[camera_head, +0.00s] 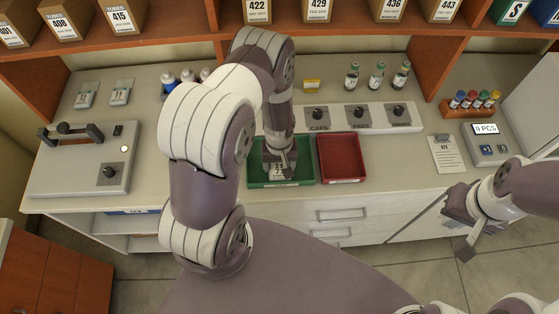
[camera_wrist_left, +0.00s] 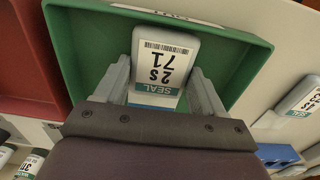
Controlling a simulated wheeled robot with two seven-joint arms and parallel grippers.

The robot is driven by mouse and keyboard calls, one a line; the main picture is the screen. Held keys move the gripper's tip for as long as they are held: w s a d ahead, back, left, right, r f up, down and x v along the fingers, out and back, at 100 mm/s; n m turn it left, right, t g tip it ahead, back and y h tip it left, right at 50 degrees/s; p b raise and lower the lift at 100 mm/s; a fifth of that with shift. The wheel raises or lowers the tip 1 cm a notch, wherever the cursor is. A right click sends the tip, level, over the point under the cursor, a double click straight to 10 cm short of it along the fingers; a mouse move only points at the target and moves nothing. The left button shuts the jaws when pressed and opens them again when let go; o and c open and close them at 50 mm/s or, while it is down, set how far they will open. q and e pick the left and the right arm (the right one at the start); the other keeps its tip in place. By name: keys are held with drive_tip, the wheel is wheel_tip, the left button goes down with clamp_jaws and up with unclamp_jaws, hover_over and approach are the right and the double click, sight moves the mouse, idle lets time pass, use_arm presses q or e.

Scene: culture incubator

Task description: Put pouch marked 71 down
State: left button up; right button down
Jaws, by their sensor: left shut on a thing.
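The pouch marked 71 (camera_wrist_left: 165,62) is pale with a teal SEAL band, and its label is upside down in the left wrist view. In the head view the pouch (camera_head: 278,172) is at the green tray (camera_head: 301,181). My left gripper (camera_head: 279,165) is shut on the pouch, with one finger on each side of it. In the left wrist view the pouch lies within the outline of the green tray (camera_wrist_left: 243,62); I cannot tell whether it touches the floor. My right gripper (camera_head: 462,228) is open and empty, off the counter's front at the right.
A red tray (camera_head: 341,158) stands right beside the green tray. Behind them is a panel with knobs (camera_head: 358,117) and several vials (camera_head: 377,76). A sealing device (camera_head: 84,160) and two pouches (camera_head: 120,91) are at the left. A counter display (camera_head: 485,143) is at the right.

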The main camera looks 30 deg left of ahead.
use_arm(q)
drive_tip(key=shift+w, duration=0.25)
drive_tip(key=shift+f, duration=0.2)
drive_tip(key=o, duration=1.1)
drive_tip(key=shift+s+r, duration=0.1)
drive_tip(key=shift+s, duration=0.05)
drive_tip(key=shift+o, duration=0.2)
